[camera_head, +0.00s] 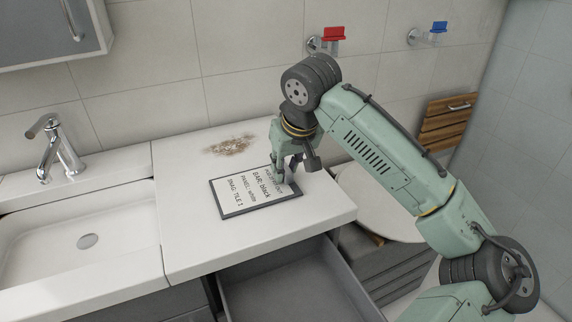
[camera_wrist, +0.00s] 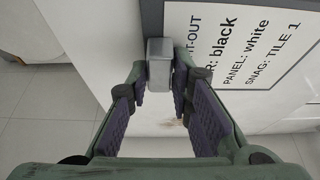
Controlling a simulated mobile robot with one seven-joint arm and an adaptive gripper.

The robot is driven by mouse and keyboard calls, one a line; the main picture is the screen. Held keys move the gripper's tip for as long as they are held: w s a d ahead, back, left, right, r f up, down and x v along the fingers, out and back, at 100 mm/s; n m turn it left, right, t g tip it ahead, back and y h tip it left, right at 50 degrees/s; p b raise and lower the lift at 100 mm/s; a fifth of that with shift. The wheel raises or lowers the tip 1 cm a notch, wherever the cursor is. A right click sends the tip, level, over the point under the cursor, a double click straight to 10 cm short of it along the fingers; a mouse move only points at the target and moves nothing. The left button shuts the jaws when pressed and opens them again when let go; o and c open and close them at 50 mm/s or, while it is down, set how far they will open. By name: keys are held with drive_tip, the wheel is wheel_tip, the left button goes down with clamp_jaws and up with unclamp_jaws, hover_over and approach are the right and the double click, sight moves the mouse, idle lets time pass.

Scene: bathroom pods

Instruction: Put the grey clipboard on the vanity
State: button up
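The grey clipboard (camera_head: 232,207) lies, as far as I can see, flat on the white vanity top (camera_head: 198,252), to the right of the basin. It carries a white printed sheet, and its grey border and sheet also show in the wrist view (camera_wrist: 246,45). My gripper (camera_head: 287,179) is over the clipboard's right end. In the wrist view, the grey clip block (camera_wrist: 160,63) sits between my fingertips (camera_wrist: 160,82), which close in on both of its sides. My fingers partly cover the clipboard's right end in the head view.
A brown stain (camera_head: 229,145) marks the counter behind the clipboard. The basin (camera_head: 80,245) and tap (camera_head: 55,150) are at left. An open grey drawer (camera_head: 290,285) juts out below the counter. A toilet (camera_head: 378,215) is at right, and red (camera_head: 333,34) and blue (camera_head: 439,27) hooks are on the wall.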

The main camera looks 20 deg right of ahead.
drive_tip(key=o, duration=0.4)
drive_tip(key=shift+c, duration=0.2)
drive_tip(key=shift+r, duration=0.25)
drive_tip(key=b+v, duration=0.1)
drive_tip(key=v, duration=1.1)
drive_tip(key=shift+f, duration=0.1)
